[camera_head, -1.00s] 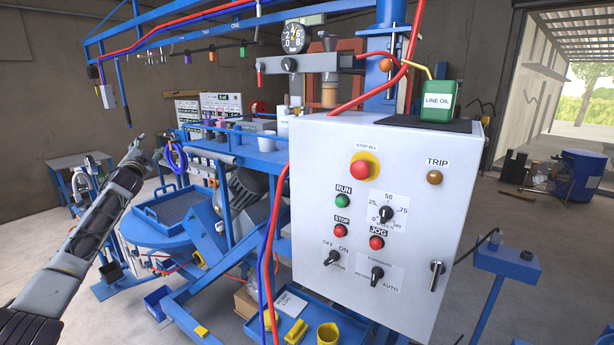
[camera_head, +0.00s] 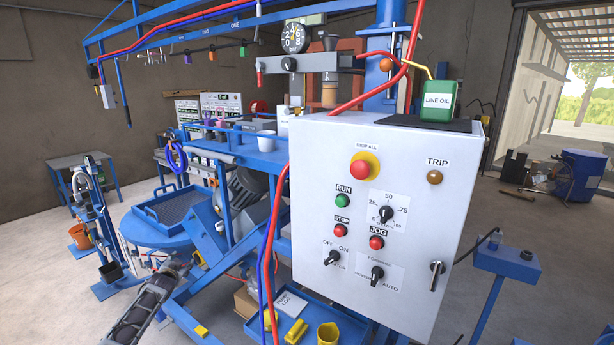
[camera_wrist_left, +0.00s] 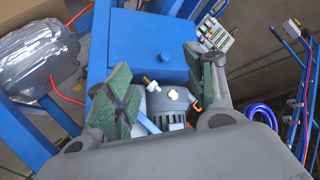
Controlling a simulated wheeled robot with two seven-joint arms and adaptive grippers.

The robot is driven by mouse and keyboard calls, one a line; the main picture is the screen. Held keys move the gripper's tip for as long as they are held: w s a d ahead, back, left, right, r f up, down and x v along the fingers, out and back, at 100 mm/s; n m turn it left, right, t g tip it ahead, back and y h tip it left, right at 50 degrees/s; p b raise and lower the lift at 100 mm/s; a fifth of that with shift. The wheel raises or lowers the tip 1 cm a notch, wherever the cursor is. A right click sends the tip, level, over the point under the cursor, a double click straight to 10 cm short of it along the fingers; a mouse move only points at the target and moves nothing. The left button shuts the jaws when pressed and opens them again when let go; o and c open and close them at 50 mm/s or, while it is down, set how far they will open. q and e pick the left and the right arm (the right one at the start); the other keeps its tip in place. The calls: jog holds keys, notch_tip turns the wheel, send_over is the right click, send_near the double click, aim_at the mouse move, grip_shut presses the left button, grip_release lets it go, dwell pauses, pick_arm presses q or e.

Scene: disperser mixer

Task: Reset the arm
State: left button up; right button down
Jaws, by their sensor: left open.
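My left arm (camera_head: 146,305) comes in low at the lower left of the head view, its far end pointing up and to the right. Its left gripper (camera_head: 188,262) is small and dark there, in front of the blue machine frame. In the left wrist view the left gripper (camera_wrist_left: 163,88) shows two green-padded fingers spread apart. Nothing is held between them. A grey motor-like part shows behind the gap. My right arm and gripper are not in view.
A white control box (camera_head: 330,260) with an emergency stop (camera_head: 362,168) stands at centre. Red and blue hoses (camera_head: 268,260) hang at its left edge. A blue tray (camera_head: 180,210) and a blue frame lie close to my left arm. Open floor (camera_head: 50,285) is at far left.

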pick_arm(q)
jog(key=s+d+f+g, duration=0.1)
jog(key=s+d+f, duration=0.1)
jog(key=s+f, duration=0.45)
jog(key=s+d+f+g+h, duration=0.1)
jog(key=s+d+f, duration=0.15)
jog(key=f, duration=0.65)
jog(key=s+d+f+g, duration=0.1)
jog(key=s+d+f, duration=0.1)
jog(key=s+f, duration=0.45)
jog(key=s+d+f+n+g+h, duration=0.1)
jog(key=s+d+f+g, duration=0.15)
jog(key=s+f, duration=0.7)
jog(key=s+d+f+g, duration=0.1)
jog(key=s+d+f, duration=0.3)
jog(key=s+f, duration=0.5)
jog(key=s+d+f+g, duration=0.2)
jog(key=s+f, duration=0.3)
jog(key=s, duration=0.9)
jog(key=s+d+f+g+h, duration=0.1)
jog(key=s+d+f, duration=0.4)
jog(key=s, duration=1)
jog(key=s+d+f+g, duration=0.3)
jog(key=s+f, duration=0.2)
jog(key=s, duration=1)
jog(key=shift+s+d, duration=0.25)
jog(key=shift+d, duration=0.05)
